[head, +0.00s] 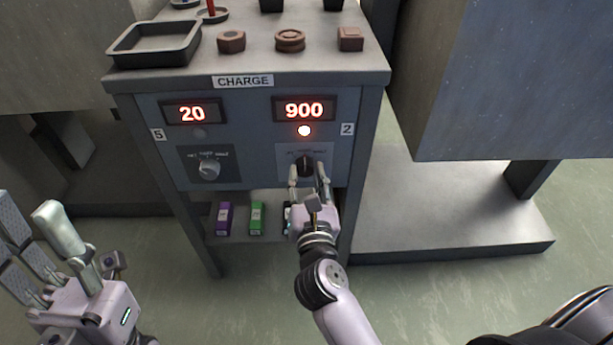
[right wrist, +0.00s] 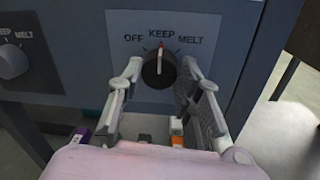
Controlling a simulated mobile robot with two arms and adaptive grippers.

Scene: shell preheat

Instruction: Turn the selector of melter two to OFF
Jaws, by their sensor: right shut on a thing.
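The selector of melter two (head: 305,165) is a dark round knob on a grey plate, under the 900 display and beside the label 2 (head: 347,129). In the right wrist view the selector (right wrist: 158,68) has its red pointer straight up at KEEP, with OFF to the left and MELT to the right. My right gripper (head: 307,172) has its fingers on either side of the knob and is shut on it; the fingers (right wrist: 160,75) also show in the right wrist view. My left gripper (head: 28,210) is open and empty at the lower left, away from the panel.
A second selector (head: 208,169) sits left, under a display reading 20 and beside the label 5. The lamp (head: 304,131) under 900 is lit. A black tray (head: 155,45) and brown pieces (head: 290,40) stand on top. Small coloured boxes (head: 257,218) lie on the shelf below.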

